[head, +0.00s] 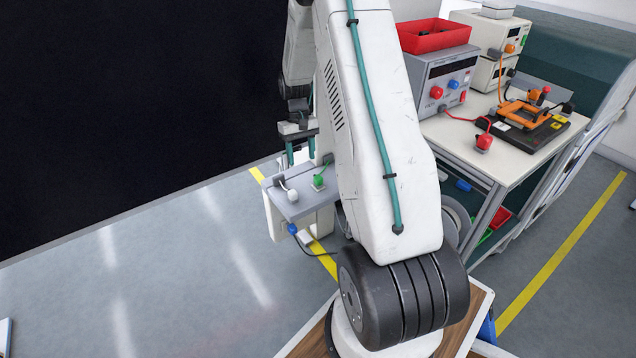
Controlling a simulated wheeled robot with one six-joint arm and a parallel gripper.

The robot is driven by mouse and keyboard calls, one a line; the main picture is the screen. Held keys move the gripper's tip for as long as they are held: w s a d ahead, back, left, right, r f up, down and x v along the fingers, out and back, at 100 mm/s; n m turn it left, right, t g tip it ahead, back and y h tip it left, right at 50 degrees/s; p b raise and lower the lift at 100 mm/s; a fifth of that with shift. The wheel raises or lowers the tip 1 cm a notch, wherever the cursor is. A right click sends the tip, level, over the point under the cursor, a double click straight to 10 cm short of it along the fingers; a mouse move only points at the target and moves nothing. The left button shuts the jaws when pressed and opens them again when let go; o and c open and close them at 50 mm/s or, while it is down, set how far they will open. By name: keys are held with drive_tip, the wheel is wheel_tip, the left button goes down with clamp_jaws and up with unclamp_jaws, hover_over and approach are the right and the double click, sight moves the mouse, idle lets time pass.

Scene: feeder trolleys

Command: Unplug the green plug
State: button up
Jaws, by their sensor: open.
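The green plug (318,181) stands on the top of a small grey panel (287,208), left of my arm. A white plug (292,195) stands to its left on the same panel. My arm hides what lies right of the plug.
A blue plug (292,229) with a dark cable sits at the panel's near side. On the right, a white bench (463,146) carries a power supply (437,80), a red bin (434,35) and a red plug (484,142). Open floor (150,270) lies left.

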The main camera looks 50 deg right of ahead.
drive_tip(key=s+a+r, duration=0.5)
drive_tip(key=a+r, duration=0.3)
drive_tip(key=r, duration=0.1)
drive_tip(key=s+a+r, duration=0.5)
drive_tip(key=a+r, duration=0.2)
drive_tip(key=r, duration=0.1)
drive_tip(key=s+a+r+n+t+h, duration=0.15)
drive_tip(key=s+a+r, duration=0.25)
drive_tip(key=s+a, duration=0.4)
drive_tip(key=s+a+r+n+t, duration=0.1)
drive_tip(key=s+a+r+n, duration=0.1)
drive_tip(key=s+a+r, duration=0.5)
drive_tip(key=m+g, duration=0.2)
drive_tip(key=m, duration=0.1)
hover_over(318, 176)
drive_tip(key=s+a, duration=0.3)
drive_tip(key=a, duration=0.1)
wheel_tip(318, 176, down, 45)
drive_tip(key=shift+n+t, duration=0.45)
drive_tip(key=shift+t, duration=0.4)
drive_tip(key=w+d+f, duration=0.1)
drive_tip(key=d, duration=0.1)
drive_tip(key=w+d+f, duration=0.1)
drive_tip(key=d, duration=0.1)
drive_tip(key=shift+w+f, duration=0.15)
drive_tip(key=shift+w, duration=0.2)
